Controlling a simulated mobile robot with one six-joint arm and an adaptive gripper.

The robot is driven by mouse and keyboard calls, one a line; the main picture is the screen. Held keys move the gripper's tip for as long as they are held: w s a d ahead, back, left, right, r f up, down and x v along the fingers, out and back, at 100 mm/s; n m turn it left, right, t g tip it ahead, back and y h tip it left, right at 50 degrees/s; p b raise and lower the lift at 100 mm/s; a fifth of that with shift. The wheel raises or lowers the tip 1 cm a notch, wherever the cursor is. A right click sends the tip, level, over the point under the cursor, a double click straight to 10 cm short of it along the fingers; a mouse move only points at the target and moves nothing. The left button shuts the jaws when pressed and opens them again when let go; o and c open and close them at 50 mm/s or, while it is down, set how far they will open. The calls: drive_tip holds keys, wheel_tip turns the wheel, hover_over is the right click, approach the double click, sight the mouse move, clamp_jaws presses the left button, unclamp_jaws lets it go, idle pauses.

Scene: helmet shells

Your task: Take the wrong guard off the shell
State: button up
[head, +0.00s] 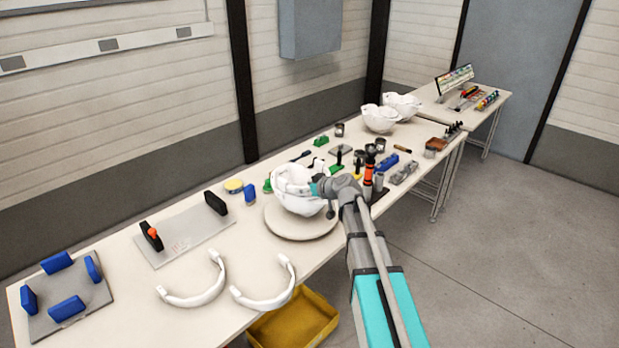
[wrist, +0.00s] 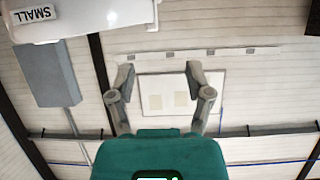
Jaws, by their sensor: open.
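A white helmet shell (head: 296,196) sits on a round pale turntable (head: 290,226) at the middle of the long table. I cannot make out a guard apart from the shell in the head view. My gripper (head: 316,188) is at the shell's right side, partly overlapping it. In the wrist view my gripper (wrist: 161,78) is open, with nothing between its fingers. A white part with a "SMALL" label (wrist: 85,15) fills the upper left there; I cannot tell whether it is guard or shell. Two loose white curved guards, one (head: 194,290) left and one (head: 268,294) right, lie at the table's front edge.
A plate with blue blocks (head: 72,292) and a plate with black posts (head: 184,238) lie left. A yellow bin (head: 294,322) stands below the table edge. Upright tools (head: 368,172) crowd the right of the shell. More white shells (head: 380,118) stand farther back.

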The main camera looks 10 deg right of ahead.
sight(286, 181)
drive_tip(key=shift+w+d+r+t, duration=0.25)
drive_tip(key=shift+w+r+t, duration=0.2)
drive_tip(key=shift+w, duration=0.1)
drive_tip(key=b+x, duration=0.3)
drive_tip(key=x, duration=0.4)
drive_tip(key=shift+w+a+f, duration=0.15)
drive_tip(key=shift+w+f, duration=0.1)
drive_tip(key=shift+w+a+f, duration=0.1)
drive_tip(key=shift+w+a, duration=0.2)
drive_tip(key=shift+w+f, duration=0.1)
drive_tip(key=shift+w+a+f+b, duration=0.35)
drive_tip(key=shift+w+b, duration=0.1)
drive_tip(key=shift+b, duration=0.1)
drive_tip(key=shift+b+x, duration=0.8)
drive_tip(key=shift+x, duration=1.05)
